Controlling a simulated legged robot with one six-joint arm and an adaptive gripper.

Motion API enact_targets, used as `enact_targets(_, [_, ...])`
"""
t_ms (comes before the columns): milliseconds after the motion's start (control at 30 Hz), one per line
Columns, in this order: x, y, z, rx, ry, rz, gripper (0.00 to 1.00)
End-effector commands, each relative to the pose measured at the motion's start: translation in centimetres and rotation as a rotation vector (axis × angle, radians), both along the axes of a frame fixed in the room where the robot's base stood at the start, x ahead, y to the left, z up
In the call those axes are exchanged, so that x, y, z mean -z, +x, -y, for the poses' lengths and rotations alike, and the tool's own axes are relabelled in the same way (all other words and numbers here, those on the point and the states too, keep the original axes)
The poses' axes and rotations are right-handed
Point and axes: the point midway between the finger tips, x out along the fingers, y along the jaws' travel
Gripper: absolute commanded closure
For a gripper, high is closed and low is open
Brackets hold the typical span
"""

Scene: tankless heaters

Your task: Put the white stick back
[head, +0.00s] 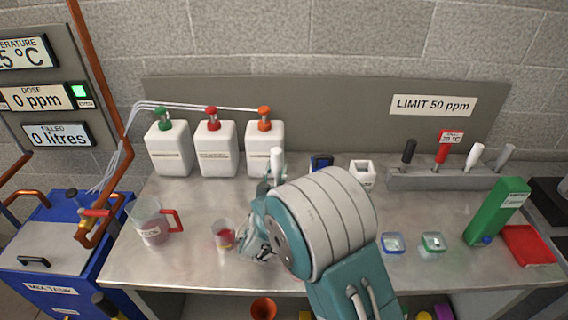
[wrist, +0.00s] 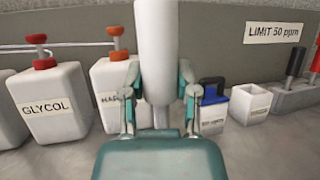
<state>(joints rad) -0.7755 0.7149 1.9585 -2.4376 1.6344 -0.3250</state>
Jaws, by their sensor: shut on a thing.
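My gripper (head: 271,181) is shut on a white stick (wrist: 156,45) and holds it upright above the middle of the steel bench. In the wrist view the gripper (wrist: 158,90) has a finger on each side of the stick. The stick's top also shows in the head view (head: 277,158); its lower end is hidden. A grey rack (head: 440,180) stands at the back right of the bench. It holds a black stick (head: 408,151), a red stick (head: 443,149), another white-handled stick (head: 474,156) and a grey stick (head: 503,157).
Three white pump bottles (head: 215,150) stand at the back left. A jug (head: 150,222) and a small beaker (head: 223,236) are left of my arm. A white open box (head: 362,172), small dishes (head: 393,243), a green box (head: 497,211) and a red tray (head: 530,245) are to the right.

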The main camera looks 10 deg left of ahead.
Motion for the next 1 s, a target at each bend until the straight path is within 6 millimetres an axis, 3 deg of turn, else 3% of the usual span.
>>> enact_targets(433, [4.1,0.0,0.2,0.001,0.002,-0.001,1.0])
enact_targets(1000, [4.6,0.0,0.2,0.001,0.002,0.0,1.0])
